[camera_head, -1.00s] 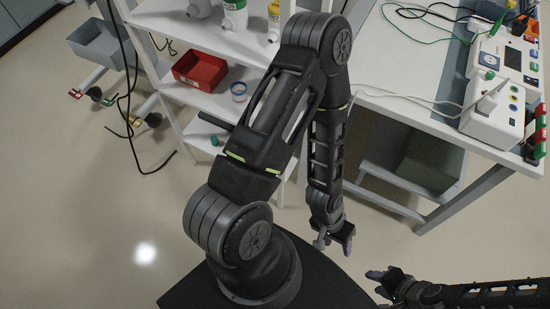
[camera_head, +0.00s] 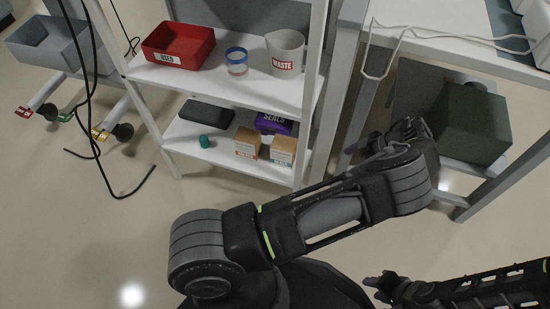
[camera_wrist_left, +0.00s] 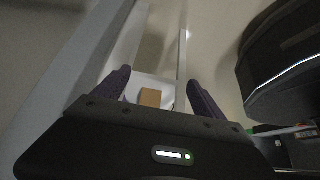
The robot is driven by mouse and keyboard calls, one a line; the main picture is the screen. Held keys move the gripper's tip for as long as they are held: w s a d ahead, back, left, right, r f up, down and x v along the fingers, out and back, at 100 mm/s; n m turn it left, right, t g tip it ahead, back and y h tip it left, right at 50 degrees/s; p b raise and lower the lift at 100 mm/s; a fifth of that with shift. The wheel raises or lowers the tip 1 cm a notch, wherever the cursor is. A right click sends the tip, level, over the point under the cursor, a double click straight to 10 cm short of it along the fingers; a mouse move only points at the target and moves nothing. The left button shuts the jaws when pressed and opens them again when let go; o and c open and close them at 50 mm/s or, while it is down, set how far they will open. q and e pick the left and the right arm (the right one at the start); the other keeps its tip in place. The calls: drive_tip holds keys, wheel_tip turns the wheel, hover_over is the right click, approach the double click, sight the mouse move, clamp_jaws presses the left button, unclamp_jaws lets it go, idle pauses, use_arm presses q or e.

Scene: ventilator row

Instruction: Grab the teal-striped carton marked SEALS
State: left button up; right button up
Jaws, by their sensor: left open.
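My left gripper (camera_head: 372,143) is right of the shelf unit, partly hidden by my arm. In the left wrist view its fingers (camera_wrist_left: 162,92) are apart and empty, with a brown carton (camera_wrist_left: 150,98) beyond them. My right gripper (camera_head: 376,289) is low, apart from everything, its fingers apart.
The shelf unit (camera_head: 205,158) also holds a teal cap-like item (camera_head: 204,141) and a dark case (camera_head: 206,113). A dark green box (camera_head: 474,124) sits under the bench at right.

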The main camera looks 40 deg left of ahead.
sight(293, 146)
use_arm(q)
drive_tip(key=shift+r, duration=0.1)
drive_tip(key=s+a, duration=0.2)
drive_tip(key=a, duration=0.4)
drive_tip(key=s+a+b, duration=0.1)
drive_tip(key=s+a, duration=0.1)
drive_tip(key=a, duration=0.3)
drive_tip(key=s+a+b, duration=0.1)
drive_tip(key=s+a, duration=0.1)
drive_tip(key=a, duration=0.4)
drive_tip(key=shift+s+a, duration=0.1)
drive_tip(key=shift+a, duration=0.2)
drive_tip(key=shift+s+a, duration=0.15)
drive_tip(key=shift+a, duration=0.3)
drive_tip(key=b+x, duration=0.2)
drive_tip(key=x, duration=0.3)
drive_tip(key=shift+a, duration=0.15)
drive_tip(key=shift+c, duration=0.5)
